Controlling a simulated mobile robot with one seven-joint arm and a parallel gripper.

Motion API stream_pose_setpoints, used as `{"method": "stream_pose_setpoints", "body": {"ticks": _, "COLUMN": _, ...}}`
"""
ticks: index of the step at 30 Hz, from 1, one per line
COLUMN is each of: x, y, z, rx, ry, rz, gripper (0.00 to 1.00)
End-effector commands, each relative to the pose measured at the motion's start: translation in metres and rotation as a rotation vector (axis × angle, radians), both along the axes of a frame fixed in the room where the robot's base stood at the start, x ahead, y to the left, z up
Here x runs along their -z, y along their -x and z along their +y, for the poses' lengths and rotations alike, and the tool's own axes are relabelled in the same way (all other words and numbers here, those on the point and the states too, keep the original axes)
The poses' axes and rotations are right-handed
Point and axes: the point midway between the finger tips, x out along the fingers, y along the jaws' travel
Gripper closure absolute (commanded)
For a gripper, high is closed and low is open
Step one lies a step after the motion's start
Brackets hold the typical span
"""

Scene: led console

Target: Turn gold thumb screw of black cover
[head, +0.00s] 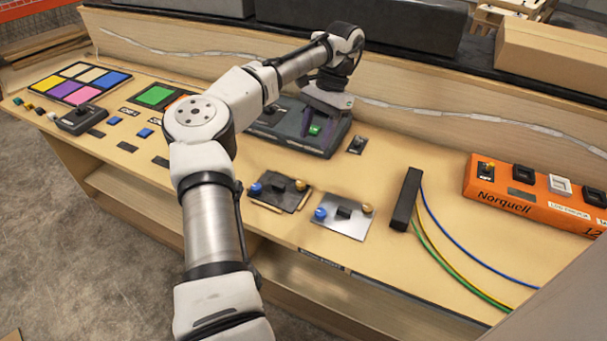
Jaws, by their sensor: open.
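The black cover (287,200) is a small dark plate on the wooden console, near its front edge. A gold thumb screw (300,185) stands at its right end, a blue knob (256,189) at its left end, and a small black block between them. To its right, a silver plate (345,227) carries another blue knob and gold screw (367,209). My gripper (318,124) is open and points down over a dark box with a green button, behind and above the black cover, apart from the gold screw. The fingertips are small and hard to make out.
The dark box (270,128) stands behind the plates, partly hidden by my arm. A black bar (405,199) with blue, yellow and green cables lies to the right. An orange Norquell box (520,195) is at far right. Coloured panels (80,83) are at left.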

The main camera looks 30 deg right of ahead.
Motion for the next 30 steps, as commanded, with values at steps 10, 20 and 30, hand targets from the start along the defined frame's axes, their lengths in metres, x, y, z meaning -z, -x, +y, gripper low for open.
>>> {"method": "stream_pose_setpoints", "body": {"ticks": 10, "x": 0.067, "y": 0.010, "z": 0.027, "rx": -0.001, "ry": 0.001, "rz": -0.001, "gripper": 0.55}}
{"method": "stream_pose_setpoints", "body": {"ticks": 20, "x": 0.106, "y": 0.016, "z": 0.041, "rx": -0.001, "ry": 0.004, "rz": -0.002, "gripper": 0.55}}
{"method": "stream_pose_setpoints", "body": {"ticks": 30, "x": 0.110, "y": 0.017, "z": 0.042, "rx": 0.000, "ry": 0.005, "rz": -0.002, "gripper": 0.55}}
